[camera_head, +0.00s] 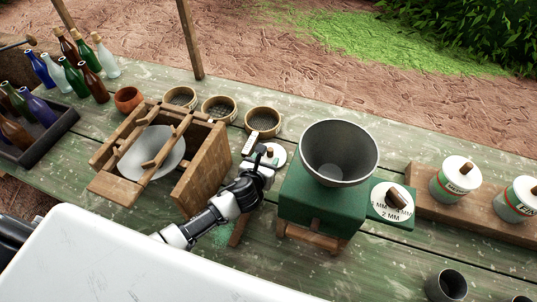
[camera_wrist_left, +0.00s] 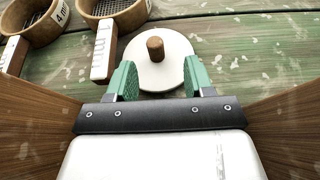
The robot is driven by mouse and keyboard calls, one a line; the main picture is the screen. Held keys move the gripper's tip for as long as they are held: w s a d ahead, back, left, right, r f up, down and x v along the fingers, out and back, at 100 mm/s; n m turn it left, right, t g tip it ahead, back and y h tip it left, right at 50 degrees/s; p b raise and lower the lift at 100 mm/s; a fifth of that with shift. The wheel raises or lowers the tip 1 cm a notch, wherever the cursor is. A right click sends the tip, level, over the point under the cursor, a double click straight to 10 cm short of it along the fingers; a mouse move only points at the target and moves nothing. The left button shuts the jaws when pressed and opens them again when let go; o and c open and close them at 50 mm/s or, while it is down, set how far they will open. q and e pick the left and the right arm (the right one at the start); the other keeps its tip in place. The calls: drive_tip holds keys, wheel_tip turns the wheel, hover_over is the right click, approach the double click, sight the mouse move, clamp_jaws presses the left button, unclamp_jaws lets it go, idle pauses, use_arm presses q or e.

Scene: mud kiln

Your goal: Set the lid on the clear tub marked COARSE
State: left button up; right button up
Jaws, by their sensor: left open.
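The lid is a white disc with a brown wooden knob (camera_wrist_left: 155,48), lying flat on the green table in the left wrist view. In the head view the lid (camera_head: 274,157) lies between the wooden frame and the green mill. My left gripper (camera_wrist_left: 158,80) is open, its green finger pads at the near edge of the lid, with nothing held between them. It also shows in the head view (camera_head: 262,166). Two tubs with white knobbed lids (camera_head: 453,183) (camera_head: 519,200) stand at the right; their labels are too small to read surely. I cannot make out a tub marked COARSE. My right gripper is not in view.
Round sieves (camera_head: 262,121) with handles lie just behind the lid. The green mill (camera_head: 318,205) with a grey hopper (camera_head: 340,150) stands right of my gripper. A wooden frame (camera_head: 200,175) with a white bowl stands left. A grey cup (camera_head: 446,286) is at front right.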

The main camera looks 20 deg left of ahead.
sight(270, 150)
use_arm(q)
drive_tip(key=shift+w+f, duration=0.15)
drive_tip(key=shift+w, duration=0.2)
drive_tip(key=shift+w+a, duration=0.15)
drive_tip(key=shift+w, duration=0.05)
drive_tip(key=x, duration=0.4)
drive_tip(key=shift+w+r, duration=0.25)
drive_tip(key=shift+w+f, duration=0.1)
drive_tip(key=shift+w, duration=0.15)
drive_tip(key=shift+a, duration=0.1)
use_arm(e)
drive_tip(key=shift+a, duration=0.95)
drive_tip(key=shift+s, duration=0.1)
use_arm(q)
clamp_jaws()
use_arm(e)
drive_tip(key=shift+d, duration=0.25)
